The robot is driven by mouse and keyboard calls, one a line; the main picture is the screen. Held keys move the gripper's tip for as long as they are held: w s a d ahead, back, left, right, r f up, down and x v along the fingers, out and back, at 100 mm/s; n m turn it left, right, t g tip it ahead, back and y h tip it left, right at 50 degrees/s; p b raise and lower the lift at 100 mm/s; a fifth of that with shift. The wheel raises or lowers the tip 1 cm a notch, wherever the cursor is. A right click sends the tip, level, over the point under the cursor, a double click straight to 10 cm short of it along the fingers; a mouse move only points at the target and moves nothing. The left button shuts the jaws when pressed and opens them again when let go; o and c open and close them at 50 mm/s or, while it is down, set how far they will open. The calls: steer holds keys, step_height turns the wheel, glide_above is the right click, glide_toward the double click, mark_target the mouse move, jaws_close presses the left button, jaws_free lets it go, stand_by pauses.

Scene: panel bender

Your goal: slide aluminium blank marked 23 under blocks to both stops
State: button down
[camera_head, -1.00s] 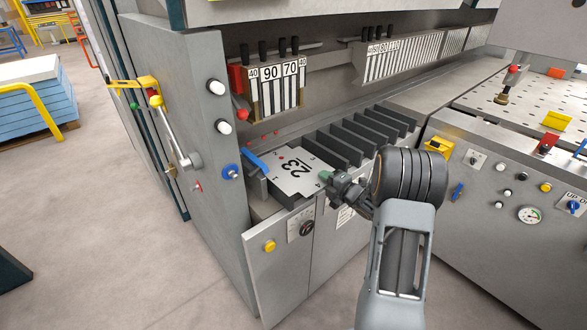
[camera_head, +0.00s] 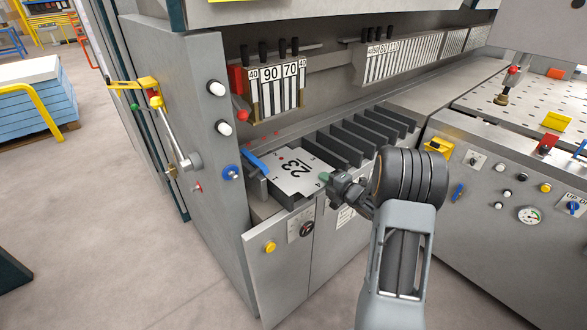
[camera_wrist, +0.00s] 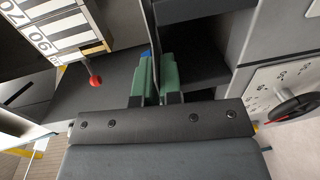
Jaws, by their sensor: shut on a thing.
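The aluminium blank marked 23 (camera_head: 293,173) is a light, notched plate with a small red dot. It lies nearly flat at the left end of the machine's bed. My gripper (camera_head: 325,178) is shut on its right edge with green fingertips, which also show close together in the wrist view (camera_wrist: 153,80). The dark blocks (camera_head: 340,142) stand in a row behind and to the right of the blank. A blue bar (camera_head: 256,161) is at the blank's left side. I cannot tell whether the blank touches it or lies under any block. The stops are not clearly identifiable.
The grey side panel (camera_head: 185,110) with a lever and knobs stands left of the bed. Numbered tools (camera_head: 278,88) hang above the back of the bed. A red-knobbed lever (camera_wrist: 94,78) is near the fingers in the wrist view. A control panel (camera_head: 500,185) stands right.

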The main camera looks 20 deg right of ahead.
steer(key=shift+s+r+p, duration=0.1)
steer(key=shift+r+p, duration=0.3)
steer(key=shift+r, duration=0.45)
steer(key=r+v, duration=0.1)
steer(key=v, duration=0.6)
stand_by(0.4)
